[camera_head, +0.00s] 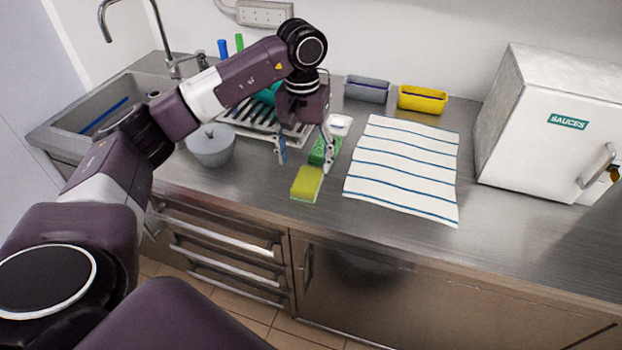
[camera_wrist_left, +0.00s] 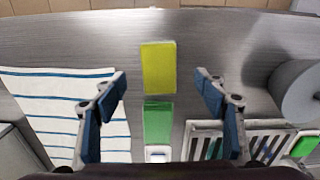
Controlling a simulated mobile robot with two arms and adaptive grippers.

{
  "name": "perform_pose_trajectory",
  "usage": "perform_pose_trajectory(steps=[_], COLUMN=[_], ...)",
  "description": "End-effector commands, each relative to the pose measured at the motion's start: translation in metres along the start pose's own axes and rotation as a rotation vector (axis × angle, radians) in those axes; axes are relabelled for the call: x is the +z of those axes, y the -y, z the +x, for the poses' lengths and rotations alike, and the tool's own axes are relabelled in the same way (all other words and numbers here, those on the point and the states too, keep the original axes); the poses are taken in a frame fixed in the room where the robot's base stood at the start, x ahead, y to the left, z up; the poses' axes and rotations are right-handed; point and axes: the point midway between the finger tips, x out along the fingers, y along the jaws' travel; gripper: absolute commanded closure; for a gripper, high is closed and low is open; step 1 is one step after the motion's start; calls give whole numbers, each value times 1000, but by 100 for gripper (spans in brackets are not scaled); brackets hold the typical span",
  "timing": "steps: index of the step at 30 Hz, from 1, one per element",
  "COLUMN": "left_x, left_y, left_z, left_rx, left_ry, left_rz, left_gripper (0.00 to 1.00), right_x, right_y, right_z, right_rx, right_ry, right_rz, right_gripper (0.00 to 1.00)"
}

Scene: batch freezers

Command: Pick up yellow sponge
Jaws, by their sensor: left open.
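The yellow sponge (camera_head: 307,183) lies flat on the steel counter near its front edge, left of the striped towel. In the left wrist view the yellow sponge (camera_wrist_left: 158,67) is ahead of the fingertips, roughly centred between them. A green sponge (camera_head: 318,153) lies just behind it; it also shows in the left wrist view (camera_wrist_left: 158,124). My left gripper (camera_head: 304,157) is open and empty, pointing down above the counter around the green sponge. In the left wrist view its blue-padded fingers (camera_wrist_left: 165,88) stand apart on either side. My right gripper is not in view.
A striped towel (camera_head: 402,167) lies to the right. A dish rack (camera_head: 262,130) and a grey lidded pot (camera_head: 210,146) stand to the left. Grey (camera_head: 367,90) and yellow (camera_head: 422,99) tubs sit at the back wall. A white sauces cabinet (camera_head: 548,125) stands far right.

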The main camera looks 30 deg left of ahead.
Motion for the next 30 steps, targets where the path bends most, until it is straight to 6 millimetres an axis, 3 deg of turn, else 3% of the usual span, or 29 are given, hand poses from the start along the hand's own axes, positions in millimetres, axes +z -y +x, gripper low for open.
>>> perform_pose_trajectory(steps=[18, 26, 30], left_x=[-1, -2, -2], left_y=[-2, -2, -2], left_z=[72, 75, 75], left_rx=[-7, -7, -6], left_ry=[3, 1, 1], left_rz=[2, 2, 2], left_gripper=[35, 35, 50], right_x=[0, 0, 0], right_y=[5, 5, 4], right_z=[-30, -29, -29], right_rx=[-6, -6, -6], right_ry=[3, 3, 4], right_rz=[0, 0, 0], right_gripper=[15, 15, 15])
